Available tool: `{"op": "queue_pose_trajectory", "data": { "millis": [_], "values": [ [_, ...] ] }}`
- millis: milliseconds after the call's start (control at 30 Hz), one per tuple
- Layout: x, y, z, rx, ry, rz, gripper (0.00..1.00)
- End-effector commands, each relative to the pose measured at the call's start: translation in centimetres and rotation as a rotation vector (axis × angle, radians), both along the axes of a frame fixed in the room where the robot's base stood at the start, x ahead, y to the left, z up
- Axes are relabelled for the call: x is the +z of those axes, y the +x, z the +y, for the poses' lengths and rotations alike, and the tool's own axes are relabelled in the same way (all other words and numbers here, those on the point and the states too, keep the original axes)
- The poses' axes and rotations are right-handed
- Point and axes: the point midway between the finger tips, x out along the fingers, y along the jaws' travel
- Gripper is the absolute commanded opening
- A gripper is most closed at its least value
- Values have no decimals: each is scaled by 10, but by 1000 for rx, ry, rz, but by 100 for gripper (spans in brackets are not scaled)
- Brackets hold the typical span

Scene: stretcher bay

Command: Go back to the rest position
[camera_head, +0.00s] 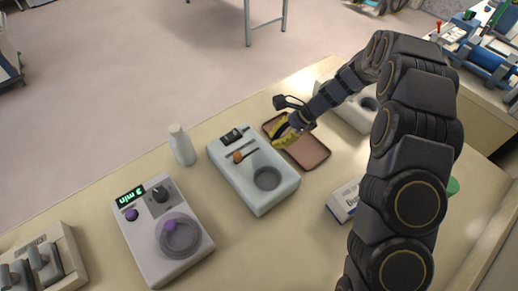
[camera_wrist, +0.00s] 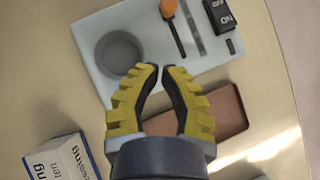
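My gripper (camera_head: 284,136) has yellow ribbed fingers and hangs over the left part of a brown tray (camera_head: 313,154), beside a pale blue-grey device. In the wrist view my gripper (camera_wrist: 161,68) shows its fingertips almost meeting, with nothing between them. The tray (camera_wrist: 229,108) lies behind and right of the fingers there and looks empty where visible. The arm reaches forward from the right and bends down to the table.
The pale device (camera_head: 228,171) has a round well and an orange-tipped stick. A white bottle (camera_head: 182,146), a timer device (camera_head: 148,232) reading 3 min, a grey device (camera_head: 62,246) and a white-blue box (camera_head: 343,201) stand on the beige table. Bare table lies at front centre.

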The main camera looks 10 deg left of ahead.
Motion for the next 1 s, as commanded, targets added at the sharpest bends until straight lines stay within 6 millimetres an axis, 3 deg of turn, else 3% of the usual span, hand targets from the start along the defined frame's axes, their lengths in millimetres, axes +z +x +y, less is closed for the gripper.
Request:
{"op": "queue_pose_trajectory", "data": {
  "millis": [233,533,633,767,1000],
  "values": [
    [27,8,-22,-2,-2,-4,0],
    [32,8,-26,2,-3,-4,0],
    [42,2,-25,36,-9,-26,0],
    [71,-23,-26,152,-32,-90,0],
    [131,-95,-37,463,-111,-248,0]
  ]
}}
